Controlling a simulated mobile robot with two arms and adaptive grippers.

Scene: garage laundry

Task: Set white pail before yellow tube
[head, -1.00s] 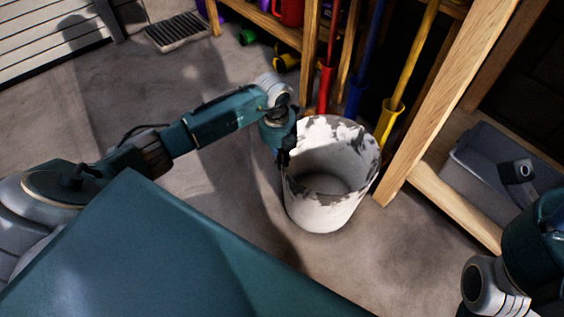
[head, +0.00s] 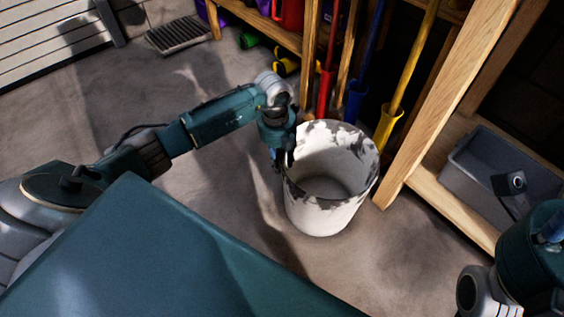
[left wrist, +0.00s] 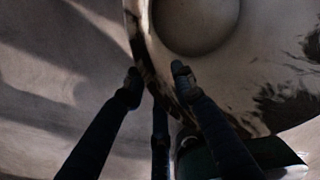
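The white pail (head: 327,205), with dark worn patches on its upper part, stands upright on the floor in the head view. The yellow tube (head: 388,128) stands just behind it to the right, at the shelf, with a yellow pole in it. My left gripper (head: 283,164) is at the pail's left rim. In the left wrist view its fingertips (left wrist: 157,76) straddle the pail wall (left wrist: 265,85), one outside and one inside, with a gap between them. It looks open. My right gripper is not in view; only part of that arm shows at lower right.
A wooden post (head: 445,105) stands close to the pail's right side. Red (head: 324,95) and blue (head: 356,100) tubes stand behind the pail. A grey bin (head: 465,165) sits on the low shelf at right. The floor left of the pail is clear.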

